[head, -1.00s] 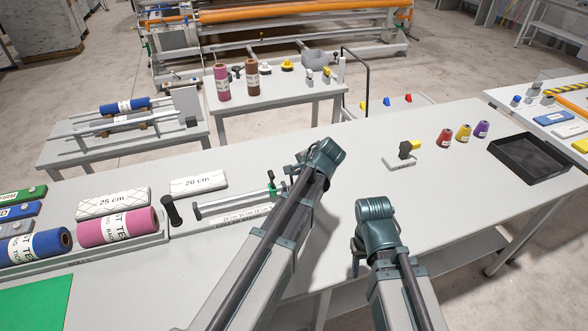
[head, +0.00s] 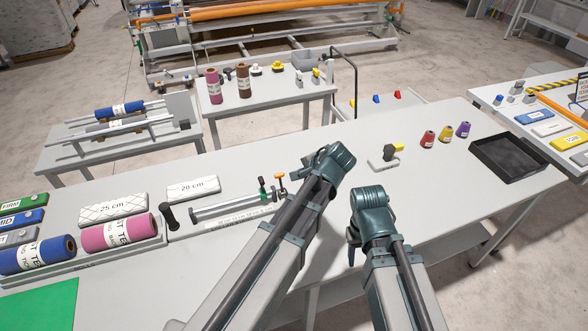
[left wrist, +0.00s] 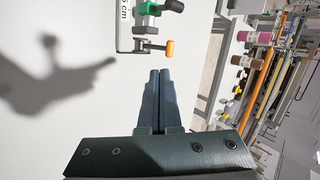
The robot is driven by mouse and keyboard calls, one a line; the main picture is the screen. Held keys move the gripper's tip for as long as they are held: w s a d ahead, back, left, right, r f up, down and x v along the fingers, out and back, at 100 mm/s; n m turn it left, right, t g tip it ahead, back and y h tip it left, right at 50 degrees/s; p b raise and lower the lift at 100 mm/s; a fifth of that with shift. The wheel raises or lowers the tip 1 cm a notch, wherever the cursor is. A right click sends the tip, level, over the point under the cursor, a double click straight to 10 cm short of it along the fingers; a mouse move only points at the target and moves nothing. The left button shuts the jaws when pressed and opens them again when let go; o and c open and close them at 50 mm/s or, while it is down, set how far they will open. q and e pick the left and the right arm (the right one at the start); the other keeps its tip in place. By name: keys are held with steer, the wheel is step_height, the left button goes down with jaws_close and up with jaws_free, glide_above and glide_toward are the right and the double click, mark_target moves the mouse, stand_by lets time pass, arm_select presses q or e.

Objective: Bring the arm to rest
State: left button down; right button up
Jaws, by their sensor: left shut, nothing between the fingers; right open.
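My left arm reaches in from the lower left of the head view, over the long white table (head: 110,287). Its gripper end (head: 312,158) is in the middle, above the bare tabletop. In the left wrist view the two fingers of my left gripper (left wrist: 158,85) lie together with nothing between them. My right gripper (head: 352,246) is to the right of the left one, near the table's front edge, pointing down and mostly hidden behind its own wrist. I see nothing held in it.
A clamp bar with an orange knob (head: 281,176) lies left of my left gripper; the knob also shows in the left wrist view (left wrist: 170,50). Pink (head: 120,231) and blue rolls (head: 38,255) lie further left. A black tray (head: 476,140) and small spools stand right.

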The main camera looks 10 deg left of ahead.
arm_select(q)
steer(key=shift+p+v, duration=0.6)
steer(key=shift+v, duration=0.6)
steer(key=shift+w+a, duration=0.1)
steer(key=s+a+f+n+g+h, duration=0.1)
steer(key=s+f+n+g+h, duration=0.2)
steer(key=s, duration=0.4)
steer(key=s+a+f+n+g+h, duration=0.1)
steer(key=s+a+f+n+h, duration=0.15)
steer(key=s+n, duration=0.35)
steer(key=s+d+f+m+b, duration=0.1)
steer(key=s+d+m, duration=0.1)
steer(key=d, duration=0.3)
steer(key=s+d+f+m+g+b, duration=0.1)
steer(key=s+d+m+b, duration=0.1)
steer(key=s+d, duration=0.2)
steer(key=d, duration=0.2)
steer(key=shift+s+d+f+m, duration=0.3)
steer(key=shift+d+f+m, duration=0.05)
steer(key=shift+m, duration=0.05)
